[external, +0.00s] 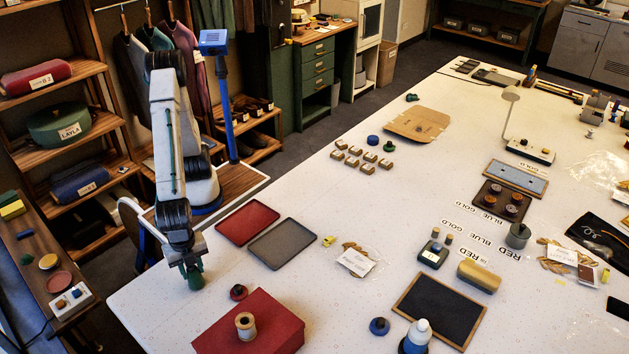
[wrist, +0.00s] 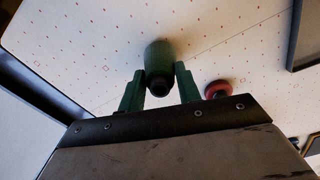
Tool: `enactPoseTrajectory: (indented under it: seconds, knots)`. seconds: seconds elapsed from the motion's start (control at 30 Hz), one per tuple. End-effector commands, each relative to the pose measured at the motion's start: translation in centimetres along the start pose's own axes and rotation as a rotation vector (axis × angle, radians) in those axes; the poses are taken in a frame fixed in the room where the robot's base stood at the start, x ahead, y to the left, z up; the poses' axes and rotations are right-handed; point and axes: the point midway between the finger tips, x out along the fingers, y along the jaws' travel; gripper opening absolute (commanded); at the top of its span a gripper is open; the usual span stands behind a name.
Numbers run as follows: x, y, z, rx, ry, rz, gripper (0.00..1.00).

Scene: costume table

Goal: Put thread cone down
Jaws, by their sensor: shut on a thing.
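My gripper (external: 189,266) is low over the near left part of the white table (external: 150,305). It is shut on a dark green thread cone (external: 196,283). In the wrist view the green thread cone (wrist: 158,60) sits between the two green fingers of my gripper (wrist: 160,84), its dark narrow end facing the camera. The cone's lower end is close to the tabletop; I cannot tell whether it touches.
A red knob-like piece (external: 238,292) lies to the right of the cone; a red piece also shows in the wrist view (wrist: 217,89). A red box (external: 275,325) bears a cream thread spool (external: 245,326). Red (external: 247,222) and grey (external: 284,243) trays lie behind. Bare table surrounds the cone.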

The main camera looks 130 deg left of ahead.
Motion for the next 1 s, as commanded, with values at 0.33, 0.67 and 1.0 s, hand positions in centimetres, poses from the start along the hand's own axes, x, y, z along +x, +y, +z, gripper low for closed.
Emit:
enactPoseTrajectory:
  seconds: [0.33, 0.67, 1.0]
  knots:
    - [0.2, 0.0, 0.0, 0.000, 0.001, 0.000, 0.47]
    - [0.1, 0.0, 0.0, 0.000, 0.001, 0.000, 0.55]
    - [-5.2, 0.0, -0.1, 0.000, 0.005, 0.002, 0.55]
